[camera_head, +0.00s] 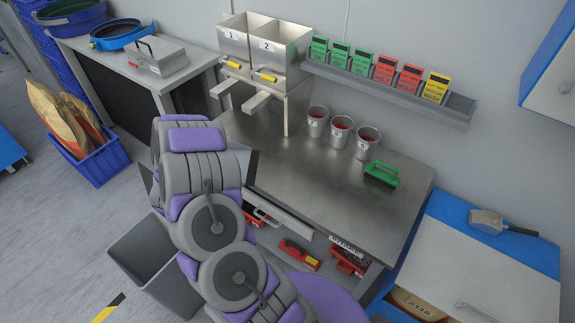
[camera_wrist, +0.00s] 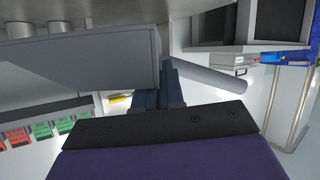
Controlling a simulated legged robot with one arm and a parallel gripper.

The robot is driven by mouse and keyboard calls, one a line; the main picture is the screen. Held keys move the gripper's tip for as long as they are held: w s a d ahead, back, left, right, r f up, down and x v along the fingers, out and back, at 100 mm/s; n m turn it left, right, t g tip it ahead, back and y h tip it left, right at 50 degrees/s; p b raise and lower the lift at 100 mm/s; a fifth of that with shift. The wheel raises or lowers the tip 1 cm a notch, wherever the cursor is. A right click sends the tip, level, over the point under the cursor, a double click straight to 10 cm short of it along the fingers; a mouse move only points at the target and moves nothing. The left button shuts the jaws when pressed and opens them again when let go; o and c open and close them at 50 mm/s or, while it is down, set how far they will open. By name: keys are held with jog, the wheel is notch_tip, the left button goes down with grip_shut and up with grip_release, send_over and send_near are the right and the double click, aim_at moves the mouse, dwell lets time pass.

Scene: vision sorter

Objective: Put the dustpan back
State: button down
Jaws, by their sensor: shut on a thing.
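A grey dustpan (camera_wrist: 80,72) with a round grey handle (camera_wrist: 212,79) fills the upper left of the wrist view. My gripper (camera_wrist: 172,80) is shut on it where the handle meets the pan. In the head view, part of the dustpan (camera_head: 247,166) shows to the right of my arm, in front of the steel bench. My arm hides my gripper and most of the dustpan there. I cannot tell how far the pan is from the bench.
The steel bench (camera_head: 310,190) carries several cups and a green brush (camera_head: 381,175). Two numbered hoppers (camera_head: 265,42) stand behind. A card rack (camera_head: 390,87) is on the wall. A metal scoop (camera_head: 487,221) lies on the blue cabinet. A grey bin (camera_head: 150,255) stands left of my arm.

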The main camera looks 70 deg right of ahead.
aim_at(250, 169)
jog(key=s+d+f+m+g, duration=0.1)
jog(key=s, duration=0.3)
jog(key=s+d+f+m+g, duration=0.1)
jog(key=s+d+g, duration=0.1)
jog(key=s, duration=0.1)
jog(key=s+d+f+m+g, duration=0.1)
jog(key=s+d, duration=0.1)
jog(key=s, duration=0.2)
jog(key=shift+s+f+m+h+p, duration=0.15)
jog(key=shift+s+m+h+p, duration=0.15)
jog(key=shift+s, duration=0.05)
jog(key=s+d+f+m+g, duration=0.2)
jog(key=s+m+g, duration=0.1)
jog(key=s, duration=0.6)
jog(key=w+d, duration=0.2)
jog(key=d, duration=0.2)
jog(key=w+d+f+b, duration=0.1)
jog(key=w+d, duration=0.1)
jog(key=d, duration=0.3)
jog(key=w+d, duration=0.2)
jog(key=d, duration=0.2)
jog(key=shift+w+d+f+b, duration=0.35)
jog(key=shift+w, duration=0.05)
notch_tip(250, 169, down, 4)
jog(key=shift+d+r+g+b, duration=0.1)
jog(key=shift+r+g+b, duration=0.2)
jog(key=shift+b, duration=0.2)
